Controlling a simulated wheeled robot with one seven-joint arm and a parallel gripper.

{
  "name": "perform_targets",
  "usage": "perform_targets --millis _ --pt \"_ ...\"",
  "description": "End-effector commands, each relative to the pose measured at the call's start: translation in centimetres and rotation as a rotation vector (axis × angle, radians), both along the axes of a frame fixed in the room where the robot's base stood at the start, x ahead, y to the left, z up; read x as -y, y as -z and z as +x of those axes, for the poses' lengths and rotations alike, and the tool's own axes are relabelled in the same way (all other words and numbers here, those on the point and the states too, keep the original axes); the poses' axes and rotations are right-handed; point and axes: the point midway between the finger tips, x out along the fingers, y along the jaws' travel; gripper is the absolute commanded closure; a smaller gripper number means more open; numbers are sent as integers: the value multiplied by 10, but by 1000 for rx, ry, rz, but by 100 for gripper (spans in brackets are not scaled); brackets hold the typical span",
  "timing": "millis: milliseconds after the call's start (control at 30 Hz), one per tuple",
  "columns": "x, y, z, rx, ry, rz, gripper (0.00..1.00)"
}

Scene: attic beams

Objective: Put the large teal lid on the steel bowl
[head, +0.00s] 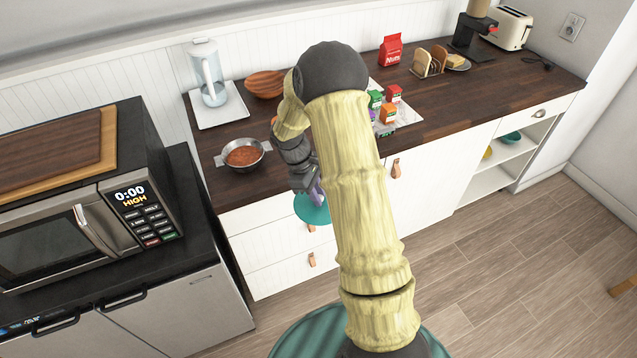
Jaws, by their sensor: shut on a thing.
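The steel bowl (258,162) stands on the dark wooden counter at the left, with flat side handles and a reddish-orange filling showing; it is uncovered. The teal lid (311,209) hangs in front of the counter's front edge, right of and nearer than the bowl. My gripper (314,192) is shut on the lid, by a purple part that shows just above it. My arm hides part of the lid's surroundings and the middle of the counter. The exact contact of the fingers is too small to tell.
A glass pitcher on a white tray (233,113) and a wooden bowl (262,83) stand behind the steel bowl. Several small boxes (388,115) sit right of my arm. A microwave (75,235) stands at the left. Counter right of the boxes (470,95) is clear.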

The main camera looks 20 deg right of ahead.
Motion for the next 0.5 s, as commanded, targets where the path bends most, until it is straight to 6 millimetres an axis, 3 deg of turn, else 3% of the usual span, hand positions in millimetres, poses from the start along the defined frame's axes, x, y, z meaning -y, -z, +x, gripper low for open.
perform_targets --millis 500 --pt "-80 69 25 -26 773 3 100"
